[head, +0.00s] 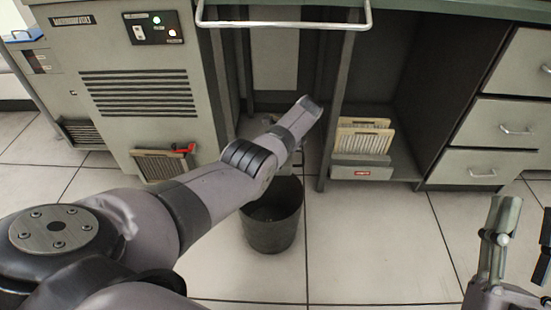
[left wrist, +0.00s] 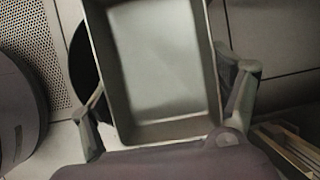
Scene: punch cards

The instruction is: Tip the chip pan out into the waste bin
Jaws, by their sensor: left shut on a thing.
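In the left wrist view a grey-green rectangular pan (left wrist: 205,60) fills the middle, its open side facing the camera. The inside looks pale and smooth; I can make out no chips there. My left gripper (left wrist: 165,93) is shut on the pan, with a finger on either side. In the head view my own arm hides this gripper. The dark round waste bin (head: 272,230) stands on the floor below my left wrist; its dark curved edge (left wrist: 82,65) shows behind the pan in the left wrist view. My right gripper (head: 522,222) is open and empty at the far right.
A grey machine cabinet (head: 140,85) with vents and lit switches stands left of the bin. To the right is a desk with drawers (head: 505,115) and a low rack of punch cards (head: 362,140). A metal rail (head: 285,25) crosses above. The tiled floor (head: 365,235) in front is clear.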

